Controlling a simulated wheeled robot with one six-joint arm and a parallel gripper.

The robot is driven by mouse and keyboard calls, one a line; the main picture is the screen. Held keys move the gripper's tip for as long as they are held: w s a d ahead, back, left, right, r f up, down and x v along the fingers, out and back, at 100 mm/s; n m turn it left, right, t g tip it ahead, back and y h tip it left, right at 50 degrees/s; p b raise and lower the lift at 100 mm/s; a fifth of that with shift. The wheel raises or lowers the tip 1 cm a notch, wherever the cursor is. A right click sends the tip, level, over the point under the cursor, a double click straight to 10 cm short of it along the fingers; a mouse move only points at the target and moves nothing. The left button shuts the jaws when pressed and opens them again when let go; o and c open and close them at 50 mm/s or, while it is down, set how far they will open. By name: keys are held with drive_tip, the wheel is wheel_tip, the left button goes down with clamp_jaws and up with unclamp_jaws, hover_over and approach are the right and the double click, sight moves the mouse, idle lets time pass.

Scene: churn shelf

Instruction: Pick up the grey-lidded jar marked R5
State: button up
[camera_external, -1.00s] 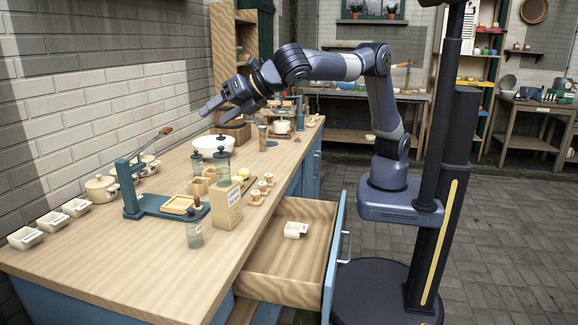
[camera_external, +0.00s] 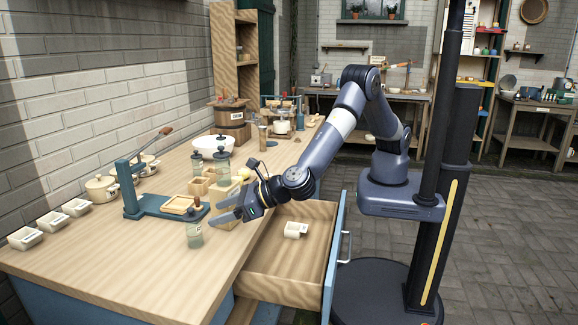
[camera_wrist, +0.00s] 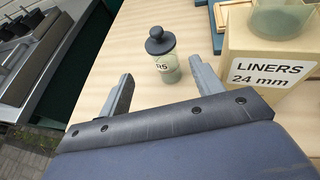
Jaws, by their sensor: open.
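The jar marked R5 (camera_wrist: 164,66) stands upright on the wooden bench in the wrist view, its dark grey knobbed lid on top. In the external view a small greenish glass jar (camera_external: 194,236) stands near the bench's front edge, just below my gripper. My gripper (camera_external: 221,207) is open and empty over the front of the bench, with its fingers tilted down to the left. In the wrist view my gripper (camera_wrist: 160,76) has a finger on either side of the jar's line, and the jar is just beyond the fingertips. No contact shows.
A box labelled LINERS 24 mm (camera_wrist: 262,82) stands right of the jar in the wrist view, with another glass jar (camera_wrist: 285,18) on it. A blue-based press (camera_external: 150,205) stands close behind. An open drawer (camera_external: 265,262) holding a white cup (camera_external: 295,230) juts out below.

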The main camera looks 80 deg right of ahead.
sight(200, 222)
drive_tip(key=shift+w+f, duration=0.1)
drive_tip(key=shift+f, duration=0.5)
drive_tip(key=shift+w+f, duration=0.2)
drive_tip(key=shift+w, duration=0.05)
drive_tip(key=p+x, duration=0.1)
drive_tip(key=x, duration=0.3)
drive_tip(key=shift+w+a+f, duration=0.1)
drive_tip(key=shift+w, duration=0.25)
drive_tip(key=shift+w+p, duration=0.6)
drive_tip(key=shift+p+x, duration=0.85)
drive_tip(key=shift+x, duration=1.25)
drive_tip(key=c, duration=1.1)
